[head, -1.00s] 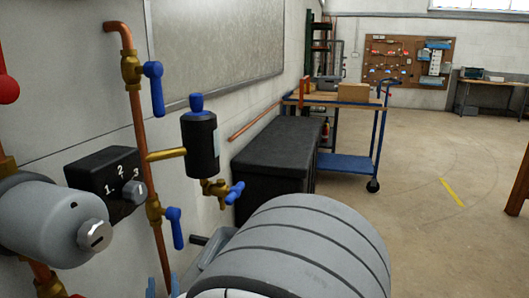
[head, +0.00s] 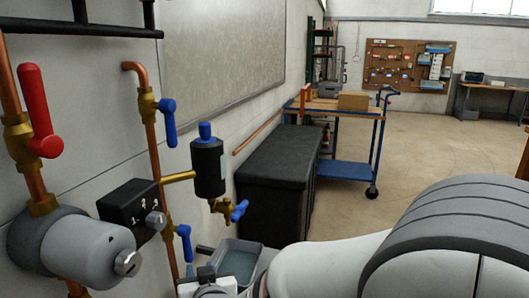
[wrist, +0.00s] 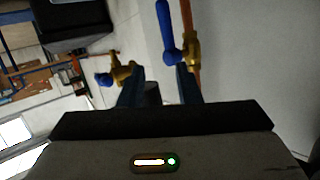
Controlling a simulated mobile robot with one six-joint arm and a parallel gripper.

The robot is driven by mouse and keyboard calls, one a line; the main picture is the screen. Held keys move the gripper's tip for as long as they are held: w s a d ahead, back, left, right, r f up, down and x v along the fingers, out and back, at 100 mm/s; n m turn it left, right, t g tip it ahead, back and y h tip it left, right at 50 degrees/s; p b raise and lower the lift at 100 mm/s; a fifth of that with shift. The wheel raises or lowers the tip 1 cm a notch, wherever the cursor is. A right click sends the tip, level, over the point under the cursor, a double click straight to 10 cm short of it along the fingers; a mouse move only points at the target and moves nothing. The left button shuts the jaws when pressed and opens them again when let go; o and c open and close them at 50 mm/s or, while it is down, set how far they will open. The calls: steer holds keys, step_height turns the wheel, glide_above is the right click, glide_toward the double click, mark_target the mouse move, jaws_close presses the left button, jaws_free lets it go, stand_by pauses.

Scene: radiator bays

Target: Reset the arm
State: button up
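My gripper (wrist: 160,84) shows in the wrist view as two dark fingers standing apart, with no object visibly held between them. A blue-handled brass valve (wrist: 191,48) on a copper pipe is beyond the fingers. A smaller brass tap (wrist: 120,74) with a blue handle is left of them. I cannot tell whether the fingers touch either fitting. In the head view my pale arm fills the lower right, and the fingers are not clearly visible there.
On the left wall are a red-handled valve (head: 38,112), a grey cylindrical actuator (head: 90,248), a numbered black dial box (head: 130,206) and a black canister (head: 208,167). A grey basin (head: 238,262) sits below. A black chest (head: 275,175) and blue trolley (head: 345,170) stand beyond; the floor right is open.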

steer(key=d+r+g+p, duration=0.2)
steer(key=d+r+p, duration=0.3)
steer(key=d+r, duration=0.1)
steer(key=s+d+r+m+g+h+p, duration=0.1)
steer(key=s+d+r+g+h+p, duration=0.1)
steer(key=d, duration=0.5)
steer(key=s+d+r+m+g+h+p, duration=0.1)
steer(key=s+d+r+g+h+p, duration=0.1)
steer(key=s+d+r+g+p, duration=0.2)
steer(key=s+d+r+m+g+h+p, duration=0.1)
steer(key=s+d+r+g+p, duration=0.2)
steer(key=s+d+r+p, duration=0.4)
steer(key=s+d, duration=0.1)
steer(key=d, duration=0.4)
steer(key=shift+s+r+h+p, duration=0.15)
steer(key=shift+r+h+p, duration=0.2)
steer(key=shift+h, duration=0.05)
steer(key=shift+d, duration=0.1)
